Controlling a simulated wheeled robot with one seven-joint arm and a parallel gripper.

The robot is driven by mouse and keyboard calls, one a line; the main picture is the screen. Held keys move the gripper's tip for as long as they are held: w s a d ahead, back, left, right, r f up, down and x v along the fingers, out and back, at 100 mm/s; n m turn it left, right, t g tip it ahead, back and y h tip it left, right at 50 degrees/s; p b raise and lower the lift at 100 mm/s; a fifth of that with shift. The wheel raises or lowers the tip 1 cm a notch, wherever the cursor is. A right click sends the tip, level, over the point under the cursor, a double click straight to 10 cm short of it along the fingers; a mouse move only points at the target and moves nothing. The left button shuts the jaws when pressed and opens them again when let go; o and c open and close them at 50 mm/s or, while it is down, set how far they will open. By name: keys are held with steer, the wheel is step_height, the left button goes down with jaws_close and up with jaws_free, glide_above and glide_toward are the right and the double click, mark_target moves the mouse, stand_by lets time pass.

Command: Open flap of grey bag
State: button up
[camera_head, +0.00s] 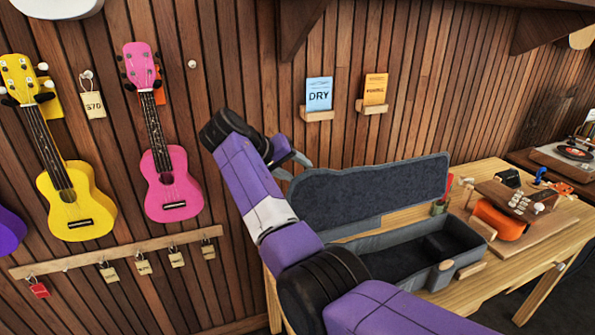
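The grey bag (408,248) is a ukulele-shaped case on the wooden table. Its flap (367,192) stands raised at the back, leaning toward the wall, and the dark inside of the case shows. My gripper (293,162) is at the left end of the flap, beyond my purple arm. A grey finger shows close to the flap's upper left edge; I cannot tell whether it touches. The rest of my gripper is hidden by my wrist, so its opening does not show. My arm also covers the left end of the case.
A turntable (568,150) stands far right. Yellow (75,205) and pink (170,185) ukuleles hang on the wall at left, above a tag rail (125,248).

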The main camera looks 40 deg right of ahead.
steer(key=w+a+r+p, duration=0.2)
steer(key=w+a+r, duration=0.1)
steer(key=a+r, duration=0.2)
steer(key=shift+a+r+p, duration=0.4)
steer(key=shift+r, duration=0.2)
stand_by(0.6)
steer(key=shift+r+p, duration=0.1)
steer(key=shift+p, duration=0.2)
stand_by(0.6)
